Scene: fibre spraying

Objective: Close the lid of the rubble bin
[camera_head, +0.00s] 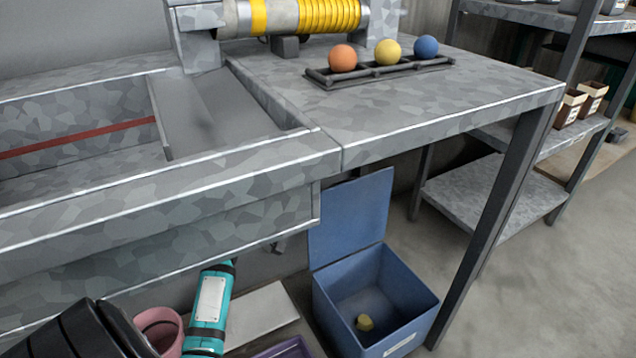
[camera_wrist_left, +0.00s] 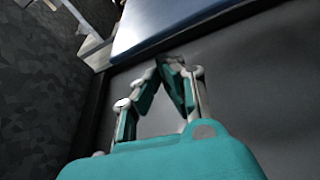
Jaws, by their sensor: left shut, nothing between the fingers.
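The rubble bin (camera_head: 372,300) is a blue open box on the floor under the workbench, in the head view. Its blue lid (camera_head: 350,220) stands upright at the back, open. A small yellowish lump (camera_head: 364,322) lies inside. My teal left arm reaches under the bench, left of the bin. The left gripper's fingers (camera_wrist_left: 172,66) come together, empty, in the left wrist view. A smooth bluish panel with a pale edge is beyond them; I cannot tell whether it is the lid. In the head view the gripper is mostly hidden by the bench. My right gripper is not in view.
The grey workbench (camera_head: 430,110) overhangs the bin, and its leg (camera_head: 490,215) stands just right of it. A pink pot (camera_head: 160,328), a pale flat board (camera_head: 262,315) and a purple tray (camera_head: 285,348) are left of the bin. Open floor lies to the right.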

